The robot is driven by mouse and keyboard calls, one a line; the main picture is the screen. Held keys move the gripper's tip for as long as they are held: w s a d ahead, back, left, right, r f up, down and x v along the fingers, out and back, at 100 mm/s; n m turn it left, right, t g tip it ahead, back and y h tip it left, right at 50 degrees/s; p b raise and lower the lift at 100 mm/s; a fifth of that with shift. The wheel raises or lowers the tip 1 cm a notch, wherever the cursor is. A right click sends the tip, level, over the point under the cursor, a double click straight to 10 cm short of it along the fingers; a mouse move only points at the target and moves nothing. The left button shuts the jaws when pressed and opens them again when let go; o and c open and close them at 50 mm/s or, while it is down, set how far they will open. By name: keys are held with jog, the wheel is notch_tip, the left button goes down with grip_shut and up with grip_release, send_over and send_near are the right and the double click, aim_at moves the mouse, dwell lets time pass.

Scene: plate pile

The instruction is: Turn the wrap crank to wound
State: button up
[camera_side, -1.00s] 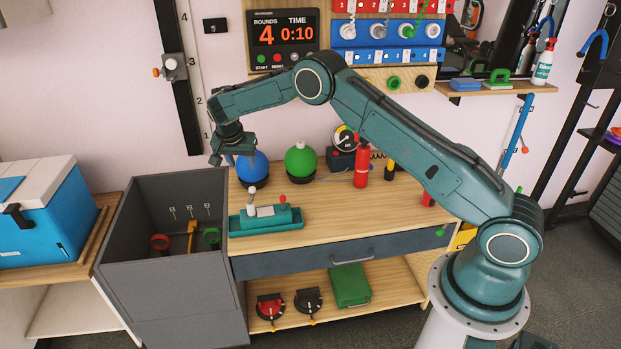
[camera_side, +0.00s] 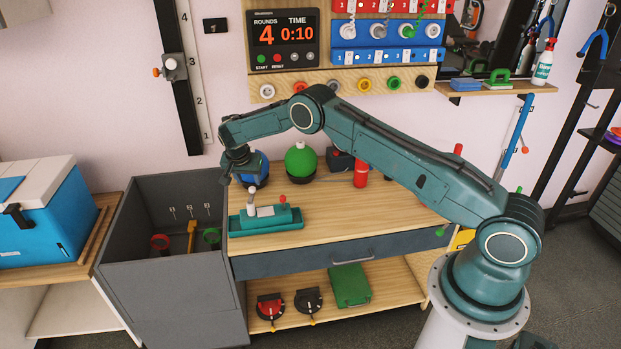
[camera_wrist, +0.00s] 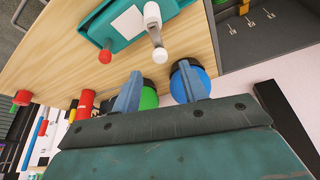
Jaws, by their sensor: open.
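The wrap crank looks to be the small crank on a teal unit (camera_side: 280,219) on the bench. Its short grey arm with white ends (camera_side: 251,198) stands up at the unit's left end, and a red knob (camera_side: 282,198) is at the right. In the wrist view the crank's white knob (camera_wrist: 160,55) lies just beyond my gripper (camera_wrist: 161,72), roughly in line with the gap between the fingers. The blue fingers are apart with nothing between them. In the side view my gripper (camera_side: 238,182) hangs just above and left of the crank, apart from it.
A blue ball (camera_side: 262,168) and a green ball (camera_side: 300,160) stand behind the unit. A red cylinder (camera_side: 361,174) is farther right. A grey open bin (camera_side: 175,275) adjoins the bench on the left. The bench front right of the unit is clear.

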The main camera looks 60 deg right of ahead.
aim_at(252, 188)
jog(key=shift+x, duration=2.4)
grip_shut()
